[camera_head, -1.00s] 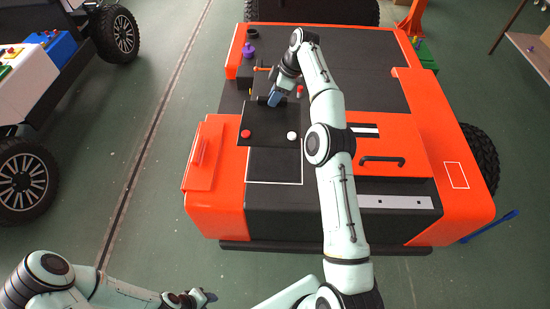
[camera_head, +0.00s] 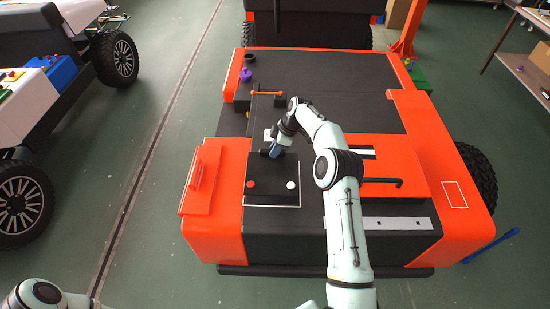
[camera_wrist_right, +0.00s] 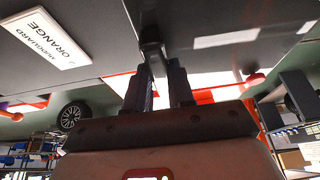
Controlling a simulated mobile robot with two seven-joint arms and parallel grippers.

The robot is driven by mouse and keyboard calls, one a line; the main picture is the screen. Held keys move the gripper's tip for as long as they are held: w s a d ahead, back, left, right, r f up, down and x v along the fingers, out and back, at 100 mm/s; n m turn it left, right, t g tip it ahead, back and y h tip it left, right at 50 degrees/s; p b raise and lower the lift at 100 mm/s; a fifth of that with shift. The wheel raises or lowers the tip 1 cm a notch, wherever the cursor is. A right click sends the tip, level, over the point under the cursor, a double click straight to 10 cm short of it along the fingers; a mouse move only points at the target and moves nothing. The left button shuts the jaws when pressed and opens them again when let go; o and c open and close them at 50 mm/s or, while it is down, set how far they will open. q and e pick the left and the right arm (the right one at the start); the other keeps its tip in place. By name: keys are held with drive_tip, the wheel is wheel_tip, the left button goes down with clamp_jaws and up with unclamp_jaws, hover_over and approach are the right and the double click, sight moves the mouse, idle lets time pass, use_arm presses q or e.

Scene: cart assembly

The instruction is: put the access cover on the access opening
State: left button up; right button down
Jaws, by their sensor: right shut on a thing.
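The access cover (camera_head: 271,172) is a black plate with a red knob (camera_head: 251,184) and a white knob (camera_head: 290,185). It lies over the white-outlined area on the cart's near black panel, with the outline showing along its right and near sides. I cannot tell whether it touches the panel. The access opening is not visible; the cover may hide it. My right gripper (camera_head: 272,152) is shut on the cover's handle at its far edge; the fingers (camera_wrist_right: 160,88) and handle (camera_wrist_right: 150,40) show in the right wrist view. My left gripper is out of view.
The orange and black cart (camera_head: 455,225) fills the middle. An orange lever (camera_head: 267,93) and purple knob (camera_head: 246,75) stand beyond the cover. A white label reading ORANGE MUDGUARD (camera_wrist_right: 58,38) shows in the right wrist view. A black handle (camera_head: 383,182) is to the right.

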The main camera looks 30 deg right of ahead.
drive_tip(key=shift+f, duration=2.6)
drive_tip(key=c, duration=0.9)
unclamp_jaws()
drive_tip(key=v, duration=1.2)
drive_tip(key=shift+s, duration=0.1)
